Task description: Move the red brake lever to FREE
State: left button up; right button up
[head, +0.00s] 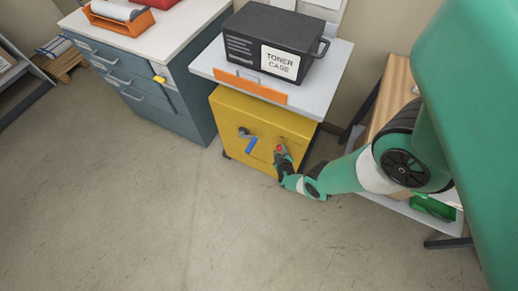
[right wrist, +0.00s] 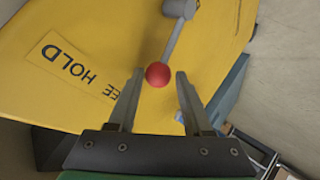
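The brake lever is a grey rod (right wrist: 175,38) with a red ball knob (right wrist: 158,74), mounted on the front of a yellow cabinet (head: 228,108). The red knob also shows in the head view (head: 279,148). The rod runs from a grey pivot (right wrist: 180,8) to the knob. My right gripper (right wrist: 159,78) is open, its fingertips on either side of the knob with a visible gap at each side. A label (right wrist: 68,66) reads HOLD; another, partly hidden by a finger, shows "EE" (right wrist: 111,91). My left gripper is not in view.
A black toner case (head: 275,42) stands on the white top (head: 330,70) above. Grey-blue drawers (head: 165,110) stand left. The floor in front (head: 140,210) is clear.

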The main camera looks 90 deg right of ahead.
jog(key=shift+d, duration=0.1)
jog(key=shift+r, duration=0.1)
jog(key=shift+a+r+p, duration=0.2)
jog(key=shift+p, duration=0.1)
jog(key=p+v, duration=0.7)
jog(key=v, duration=0.4)
jog(key=shift+f, duration=0.1)
